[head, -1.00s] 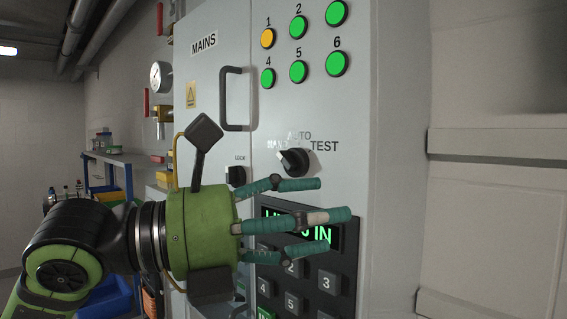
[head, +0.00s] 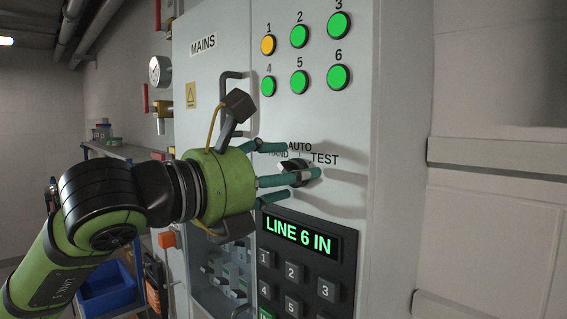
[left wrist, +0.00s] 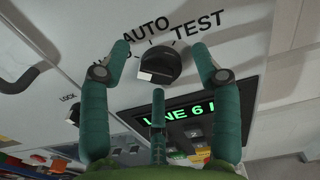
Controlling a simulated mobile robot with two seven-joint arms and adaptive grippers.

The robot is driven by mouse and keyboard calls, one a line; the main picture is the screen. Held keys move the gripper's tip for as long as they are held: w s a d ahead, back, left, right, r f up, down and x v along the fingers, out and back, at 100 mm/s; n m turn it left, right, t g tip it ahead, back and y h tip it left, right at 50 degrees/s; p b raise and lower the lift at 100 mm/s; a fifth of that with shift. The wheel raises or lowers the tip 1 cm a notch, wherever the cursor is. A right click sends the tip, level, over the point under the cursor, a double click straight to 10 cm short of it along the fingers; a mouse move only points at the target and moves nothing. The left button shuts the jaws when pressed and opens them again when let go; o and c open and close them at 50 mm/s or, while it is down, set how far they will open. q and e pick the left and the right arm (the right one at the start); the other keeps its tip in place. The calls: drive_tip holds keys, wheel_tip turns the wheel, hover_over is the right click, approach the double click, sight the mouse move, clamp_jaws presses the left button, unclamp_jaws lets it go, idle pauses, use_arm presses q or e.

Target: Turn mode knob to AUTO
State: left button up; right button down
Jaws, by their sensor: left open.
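The black mode knob (head: 299,166) is on the grey cabinet front, below the HAND, AUTO and TEST labels. In the head view a finger partly hides it. The left wrist view shows the knob (left wrist: 160,62) more clearly, with a pale patch at its lower left; I cannot tell which label it points to. My left gripper (head: 290,172) is open at the knob, with three teal fingers. In the left wrist view two fingertips flank the knob and the third is below it, with gaps visible. I cannot tell whether any finger touches it. My right gripper is not in view.
Below the knob are a display (head: 297,237) reading LINE 6 IN and a keypad (head: 291,272). Above are several green buttons and an amber one (head: 268,44). A door handle (head: 226,90) and a LOCK knob (left wrist: 73,114) are to the left. A blue bin (head: 104,290) stands lower left.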

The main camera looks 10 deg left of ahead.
use_arm(q)
drive_tip(key=c, duration=1.1)
drive_tip(key=m+b, duration=0.6)
drive_tip(key=m, duration=0.1)
drive_tip(key=shift+r, duration=0.1)
drive_tip(key=shift+s+r+m+b, duration=0.1)
drive_tip(key=shift+m+b, duration=0.7)
drive_tip(key=shift+m, duration=0.7)
